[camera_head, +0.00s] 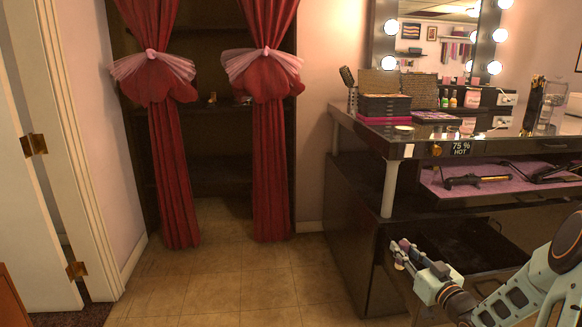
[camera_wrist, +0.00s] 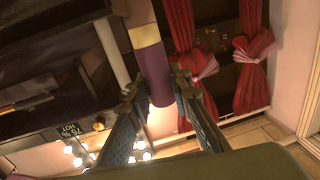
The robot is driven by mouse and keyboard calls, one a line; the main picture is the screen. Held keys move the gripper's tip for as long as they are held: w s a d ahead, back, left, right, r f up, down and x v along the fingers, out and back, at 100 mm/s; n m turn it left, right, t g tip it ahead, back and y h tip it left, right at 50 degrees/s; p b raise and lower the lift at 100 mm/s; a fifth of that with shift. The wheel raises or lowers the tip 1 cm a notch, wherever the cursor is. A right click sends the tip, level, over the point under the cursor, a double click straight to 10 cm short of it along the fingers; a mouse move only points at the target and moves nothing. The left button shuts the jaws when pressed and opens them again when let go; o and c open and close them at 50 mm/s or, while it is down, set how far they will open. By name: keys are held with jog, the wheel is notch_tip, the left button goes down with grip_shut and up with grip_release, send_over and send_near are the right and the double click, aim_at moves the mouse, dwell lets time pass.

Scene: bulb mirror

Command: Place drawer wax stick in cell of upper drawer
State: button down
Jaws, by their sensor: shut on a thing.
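My gripper (camera_head: 408,256) is shut on the wax stick (camera_wrist: 151,65), a purple cylinder with a yellow band. In the wrist view the stick sits between the two fingers of my gripper (camera_wrist: 156,92). In the head view only a small purple bit of the stick shows at the fingertips. The gripper is in front of the dark vanity, at the left of an open dark drawer (camera_head: 462,252). My arm hides part of that drawer, and I cannot make out its cells. I cannot tell how high the stick is relative to the drawer rim.
Above the drawer, a shelf holds a pink mat (camera_head: 450,190) with hair irons (camera_head: 476,181). A pale vanity leg (camera_head: 390,188) stands close behind my gripper. The vanity top (camera_head: 400,132) carries boxes and bottles. The tiled floor (camera_head: 240,275) at left is clear, before red curtains (camera_head: 270,170).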

jog(key=s+a+r+n+g+y+p, duration=0.1)
jog(key=s+a+n+g+y, duration=0.3)
jog(key=s+a, duration=0.5)
jog(key=s+a+r+n+g+y, duration=0.1)
jog(key=s+a+n+g+y, duration=0.25)
jog(key=s+a+y, duration=0.45)
notch_tip(320, 180, up, 30)
jog(key=w+a+m+t+h+p, duration=0.1)
jog(key=m+t+h+p, duration=0.3)
jog(key=p, duration=3.2)
jog(key=a+t+h, duration=0.1)
jog(key=t+h, duration=0.1)
jog(key=h, duration=0.1)
jog(key=shift+w+f+h, duration=0.25)
jog(key=shift+w+h, duration=0.05)
jog(key=shift+w, duration=0.1)
jog(key=shift+m, duration=0.25)
